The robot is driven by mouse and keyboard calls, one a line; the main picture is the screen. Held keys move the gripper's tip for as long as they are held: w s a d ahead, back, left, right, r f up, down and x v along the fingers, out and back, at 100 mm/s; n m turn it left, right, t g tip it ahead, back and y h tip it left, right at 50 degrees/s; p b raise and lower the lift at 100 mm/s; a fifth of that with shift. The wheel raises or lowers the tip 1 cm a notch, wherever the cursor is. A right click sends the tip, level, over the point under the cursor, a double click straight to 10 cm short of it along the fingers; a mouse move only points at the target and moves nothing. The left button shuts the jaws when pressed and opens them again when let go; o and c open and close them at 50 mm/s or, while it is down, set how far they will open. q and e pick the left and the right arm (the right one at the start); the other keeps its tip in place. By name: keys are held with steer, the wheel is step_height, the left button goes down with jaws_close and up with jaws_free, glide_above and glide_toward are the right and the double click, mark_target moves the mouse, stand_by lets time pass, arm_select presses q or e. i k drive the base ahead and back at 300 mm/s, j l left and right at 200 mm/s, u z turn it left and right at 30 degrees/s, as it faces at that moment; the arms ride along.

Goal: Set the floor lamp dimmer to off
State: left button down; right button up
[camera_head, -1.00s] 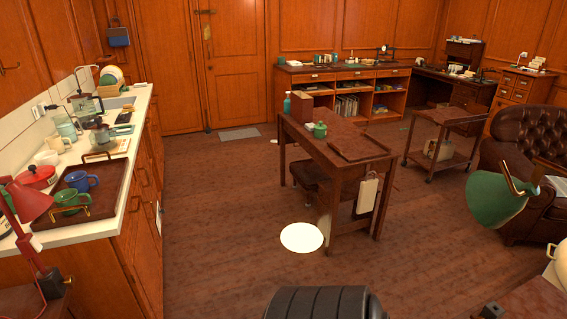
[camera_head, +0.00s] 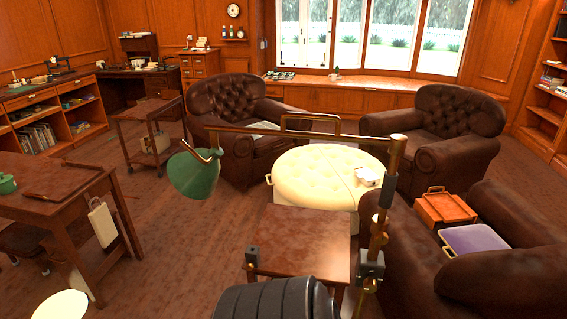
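The floor lamp has a green shade (camera_head: 195,174) hanging at the left end of a long brass arm (camera_head: 290,133). The arm joins an upright brass pole (camera_head: 380,238) right of centre. A dark cylinder sits on the pole, and a dark block (camera_head: 370,268) is on it lower down. I cannot tell which part is the dimmer, nor read its setting. The inside of the shade is hidden. The foot of the pole is out of view. Neither of my grippers is in view.
A small wooden table (camera_head: 300,240) stands left of the pole. Behind it is a round cream tufted ottoman (camera_head: 325,180). Leather armchairs stand behind and at right (camera_head: 435,290). A desk (camera_head: 50,190) is at left. Open floor (camera_head: 165,250) lies between desk and small table.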

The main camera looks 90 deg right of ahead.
mark_target(370, 285)
steer(key=z, duration=3.45)
